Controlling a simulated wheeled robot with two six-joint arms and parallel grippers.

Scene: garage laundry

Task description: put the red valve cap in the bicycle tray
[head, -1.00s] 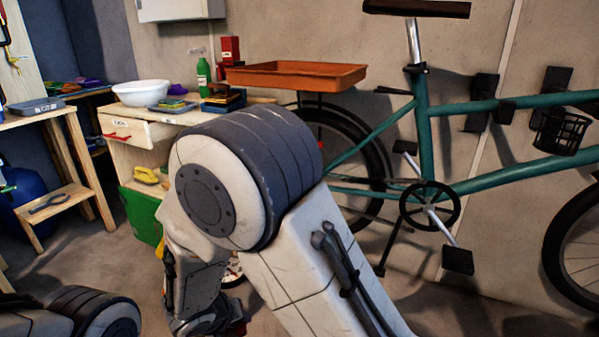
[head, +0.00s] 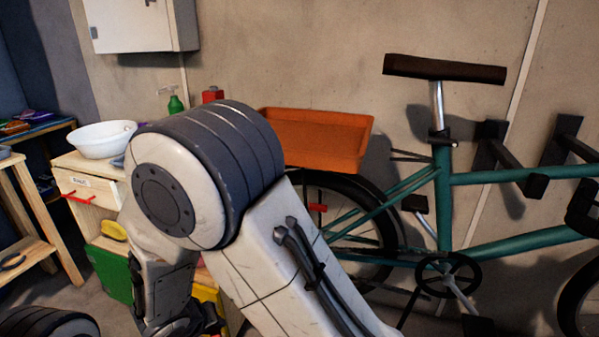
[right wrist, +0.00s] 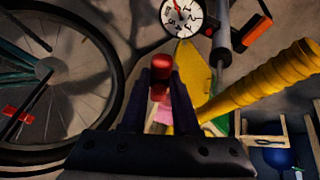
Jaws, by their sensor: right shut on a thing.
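The red valve cap (right wrist: 161,64) shows in the right wrist view, held between the fingertips of my right gripper (right wrist: 160,85), which is shut on it. In the head view my right arm hides the cap, and the gripper is low at the left, mostly behind its own arm. The bicycle tray (head: 318,140) is an orange-brown open tray over the rear wheel of the teal bicycle (head: 443,200). My arm covers part of its near left side. The tray is above and to the right of my right gripper. My left gripper is out of view.
A wooden workbench (head: 88,170) with a white bowl (head: 102,139) stands at the left. The rear wheel (head: 365,190) is right of my arm. A dial gauge (right wrist: 182,14) and a ridged yellow thing (right wrist: 262,80) are near my right gripper. The wall above the tray is clear.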

